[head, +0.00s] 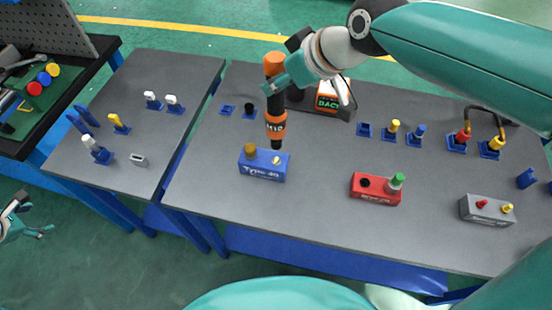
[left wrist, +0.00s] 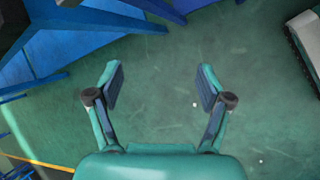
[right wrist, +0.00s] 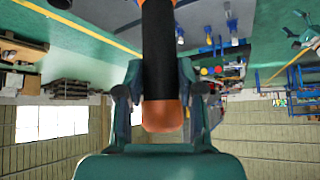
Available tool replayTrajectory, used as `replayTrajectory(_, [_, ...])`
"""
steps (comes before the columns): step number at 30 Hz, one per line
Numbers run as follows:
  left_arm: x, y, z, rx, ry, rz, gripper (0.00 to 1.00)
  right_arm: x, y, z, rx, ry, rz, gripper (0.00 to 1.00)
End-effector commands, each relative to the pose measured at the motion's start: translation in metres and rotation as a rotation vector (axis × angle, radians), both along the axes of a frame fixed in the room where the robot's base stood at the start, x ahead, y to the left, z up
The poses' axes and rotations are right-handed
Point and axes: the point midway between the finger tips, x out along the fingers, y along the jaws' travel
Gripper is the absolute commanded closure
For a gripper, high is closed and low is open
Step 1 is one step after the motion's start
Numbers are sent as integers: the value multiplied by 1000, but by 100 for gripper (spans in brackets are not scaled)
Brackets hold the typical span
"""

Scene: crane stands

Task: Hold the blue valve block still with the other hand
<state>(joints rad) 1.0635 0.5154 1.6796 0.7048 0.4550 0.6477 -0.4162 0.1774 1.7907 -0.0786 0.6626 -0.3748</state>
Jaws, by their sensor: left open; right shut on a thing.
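The blue valve block (head: 264,168) sits on the grey table, with a brown knob at its left and a smaller yellowish fitting at its right. My right gripper (head: 274,82) is shut on an orange and black power tool (head: 276,124), held upright. The tool's tip is just above or at the block's right fitting; I cannot tell whether they touch. The tool also fills the middle of the right wrist view (right wrist: 160,60). My left gripper (head: 28,222) is open and empty, low at the left edge, well away from the block. The left wrist view (left wrist: 158,85) shows only floor between its fingers.
A red block (head: 376,190) and a grey block (head: 486,209) stand right of the blue block. Blue stands with fittings line the back. The left table (head: 140,100) holds several small parts.

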Motion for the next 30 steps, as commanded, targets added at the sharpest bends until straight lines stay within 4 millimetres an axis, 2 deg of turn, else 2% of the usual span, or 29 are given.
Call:
replayTrajectory(1, [21,-10,7,-18,-38,-38,21,1,0,3,4,-7,-2,100])
replayTrajectory(6, [81,-46,34,-84,-165,-160,21,1,0,3,4,-7,-2,100])
replayTrajectory(11, [131,-86,62,-145,-284,-281,21,1,0,3,4,-7,-2,100])
replayTrajectory(15, [169,-130,83,-210,-368,-400,21,1,0,3,4,-7,-2,100])
replayTrajectory(19, [196,-179,93,-288,-404,-522,21,1,0,3,4,-7,-2,100])
replayTrajectory(22, [210,-220,93,-360,-392,-619,21,1,0,3,4,-7,-2,100])
replayTrajectory(26, [218,-277,87,-454,-336,-746,21,1,0,3,4,-7,-2,100])
replayTrajectory(30, [218,-337,77,-549,-240,-882,21,1,0,3,4,-7,-2,100])
